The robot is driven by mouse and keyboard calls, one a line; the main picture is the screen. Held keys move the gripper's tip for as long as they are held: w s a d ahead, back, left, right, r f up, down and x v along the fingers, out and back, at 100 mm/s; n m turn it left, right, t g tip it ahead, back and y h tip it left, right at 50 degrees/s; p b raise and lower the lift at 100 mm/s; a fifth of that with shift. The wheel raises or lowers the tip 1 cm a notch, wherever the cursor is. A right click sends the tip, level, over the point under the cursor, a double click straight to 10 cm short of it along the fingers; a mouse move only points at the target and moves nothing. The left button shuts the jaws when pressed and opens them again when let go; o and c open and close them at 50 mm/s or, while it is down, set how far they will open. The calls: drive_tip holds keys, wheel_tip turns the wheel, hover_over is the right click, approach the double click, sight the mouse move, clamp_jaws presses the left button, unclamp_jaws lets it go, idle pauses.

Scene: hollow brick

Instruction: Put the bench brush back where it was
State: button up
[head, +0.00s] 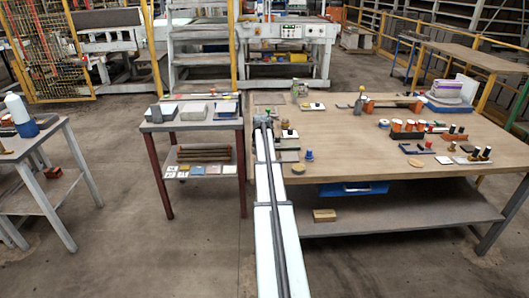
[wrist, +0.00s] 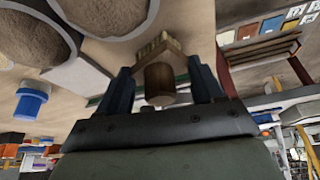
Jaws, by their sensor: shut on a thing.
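The bench brush (wrist: 158,82) has a wooden handle and a pale bristle-like end, and shows in the wrist view between the two dark blue fingers of my gripper (wrist: 163,88). The fingers are shut on its wooden part. In the head view my gripper (head: 264,124) is at the far end of my outstretched arm, over the left end of the big workbench (head: 350,140). The brush cannot be made out there, being hidden or too small. I cannot tell from the wrist view whether the brush touches the bench.
A blue-capped item (head: 309,155) and a round disc (head: 298,169) lie right of my arm. A smaller table (head: 190,123) holding boxes stands left, across a gap. The bench's front middle is fairly clear.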

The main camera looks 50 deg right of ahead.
drive_tip(key=shift+f, duration=0.15)
drive_tip(key=o, duration=1)
drive_tip(key=v, duration=1.2)
